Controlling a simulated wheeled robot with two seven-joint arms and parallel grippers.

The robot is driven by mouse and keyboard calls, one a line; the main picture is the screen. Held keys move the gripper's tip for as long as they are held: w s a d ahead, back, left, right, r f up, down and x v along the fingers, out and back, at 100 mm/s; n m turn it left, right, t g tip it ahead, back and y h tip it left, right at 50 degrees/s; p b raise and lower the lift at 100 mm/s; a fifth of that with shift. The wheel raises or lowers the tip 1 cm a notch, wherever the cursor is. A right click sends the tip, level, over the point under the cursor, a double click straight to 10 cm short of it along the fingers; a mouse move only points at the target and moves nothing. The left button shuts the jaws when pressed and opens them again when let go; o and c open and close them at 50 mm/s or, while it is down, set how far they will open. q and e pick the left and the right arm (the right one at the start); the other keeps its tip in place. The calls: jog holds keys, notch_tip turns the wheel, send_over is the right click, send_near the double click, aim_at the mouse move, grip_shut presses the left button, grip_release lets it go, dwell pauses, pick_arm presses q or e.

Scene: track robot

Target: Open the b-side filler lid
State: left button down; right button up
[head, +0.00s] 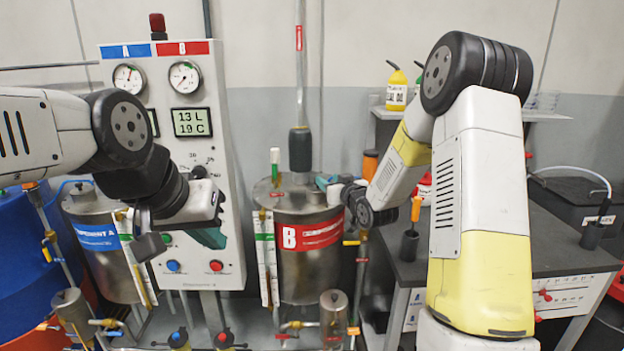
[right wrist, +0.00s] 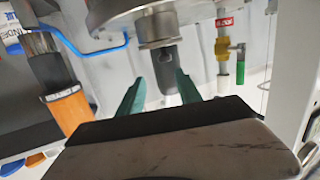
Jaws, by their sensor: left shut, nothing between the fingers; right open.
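The B-side tank (head: 309,262) is a steel drum with a red B label in the middle of the head view. Its top (head: 262,192) is partly hidden by my right gripper (head: 323,183), whose teal fingers are just above the right rim. In the right wrist view, the open fingers (right wrist: 161,80) are on either side of a dark rounded grip (right wrist: 168,65) under a metal fitting. I cannot tell whether they touch it, or whether it belongs to the filler lid. My left gripper (head: 211,240) is shut and empty before the control panel.
The control panel (head: 184,225) with gauges and a display stands left of the B tank. The A tank (head: 112,262) is further left. A dark bench (head: 545,250) is at right.

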jog(key=shift+w+a+f+t+y, duration=0.25)
jog(key=shift+a+f+y, duration=0.1)
jog(key=shift+f, duration=0.25)
jog(key=shift+w+a+f+t+y, duration=0.25)
jog(key=shift+a+f, duration=0.1)
jog(key=shift+f, duration=0.25)
jog(key=x, duration=0.7)
jog(key=shift+w+a, duration=0.15)
jog(key=shift+w, duration=0.2)
grip_shut()
